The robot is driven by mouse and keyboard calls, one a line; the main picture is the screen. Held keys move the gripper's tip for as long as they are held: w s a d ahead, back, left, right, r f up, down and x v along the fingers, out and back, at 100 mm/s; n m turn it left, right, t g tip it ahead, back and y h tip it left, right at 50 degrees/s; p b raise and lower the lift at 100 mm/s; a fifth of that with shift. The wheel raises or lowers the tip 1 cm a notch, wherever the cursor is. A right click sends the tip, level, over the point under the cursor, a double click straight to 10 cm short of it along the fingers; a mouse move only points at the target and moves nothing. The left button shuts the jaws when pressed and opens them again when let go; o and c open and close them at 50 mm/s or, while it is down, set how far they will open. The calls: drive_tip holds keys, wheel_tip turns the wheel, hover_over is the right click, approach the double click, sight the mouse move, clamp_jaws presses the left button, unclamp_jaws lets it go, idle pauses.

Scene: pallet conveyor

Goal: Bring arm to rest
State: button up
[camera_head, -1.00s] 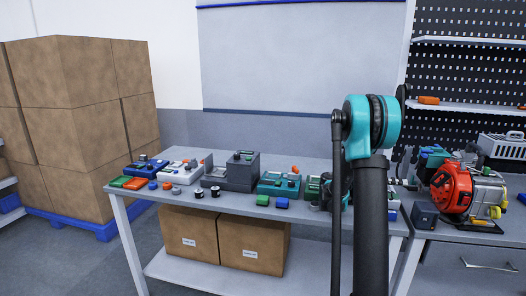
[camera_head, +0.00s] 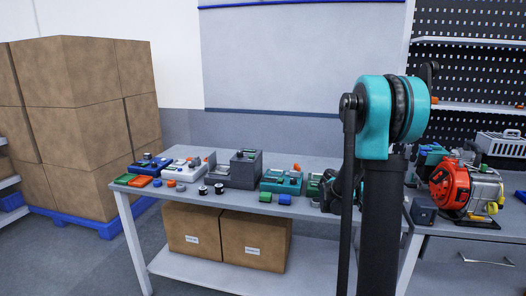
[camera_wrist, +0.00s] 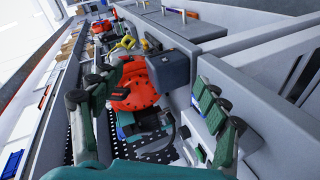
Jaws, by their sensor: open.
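My arm stands upright at the right of the head view, with its teal joint in front of the table and shelf. My gripper shows in the wrist view (camera_wrist: 152,90), its two fingers spread wide with nothing held between them. The red engine-like machine (camera_wrist: 135,85) appears behind the gap between the fingers, apart from them as far as I can tell. In the head view a dark part beside my arm's link may be the gripper, but the arm hides most of it.
The work table (camera_head: 325,206) holds a row of teal, grey, white and blue fixtures with small parts. The red machine (camera_head: 449,188) stands on the right bench (camera_head: 470,236). Stacked cartons (camera_head: 75,110) stand at left; the floor before the table's left end is clear.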

drive_tip(key=s+a+f+n+t+y, duration=0.1)
drive_tip(key=s+a+f+y, duration=0.3)
drive_tip(key=a, duration=0.5)
drive_tip(key=s+a+f+n+t+y, duration=0.2)
drive_tip(key=s+a+f+y, duration=0.2)
drive_tip(key=s+a, duration=0.4)
drive_tip(key=s+a+f+n+t+y, duration=0.2)
drive_tip(key=s+a+f+y, duration=0.3)
drive_tip(key=a, duration=0.5)
drive_tip(key=shift+s+n+y, duration=0.3)
drive_tip(key=shift+s+y, duration=0.2)
drive_tip(key=shift+s, duration=0.35)
drive_tip(key=shift+d, duration=0.15)
